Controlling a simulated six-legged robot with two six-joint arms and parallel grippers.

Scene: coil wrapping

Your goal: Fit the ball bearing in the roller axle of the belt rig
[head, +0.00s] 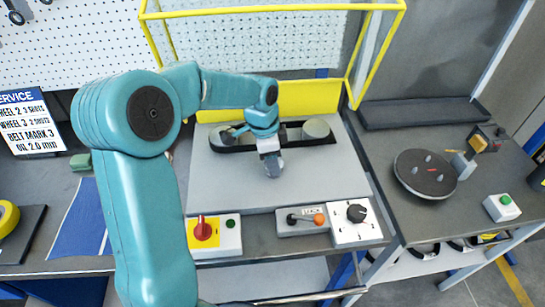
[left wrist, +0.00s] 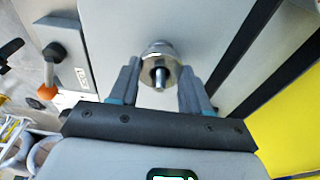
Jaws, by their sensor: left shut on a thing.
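My left gripper (head: 272,162) reaches over the grey panel of the belt rig (head: 230,185), just in front of the black belt (head: 262,147). It points down. In the left wrist view the two fingers of the gripper (left wrist: 160,68) are shut on a round metal piece, which I take for the ball bearing (left wrist: 168,52). A short bright pin (left wrist: 159,78) shows in the middle of the round piece. I cannot tell whether the pin is the roller axle or how the bearing sits on it. In the head view the fingers hide the bearing. My right gripper is out of view.
A yellow guard frame (head: 352,92) stands behind the rig. A red knob (head: 203,228), a lever box (head: 302,220) and a black dial (head: 356,213) line the front edge. A round dark turntable (head: 425,174) stands on the bench at right.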

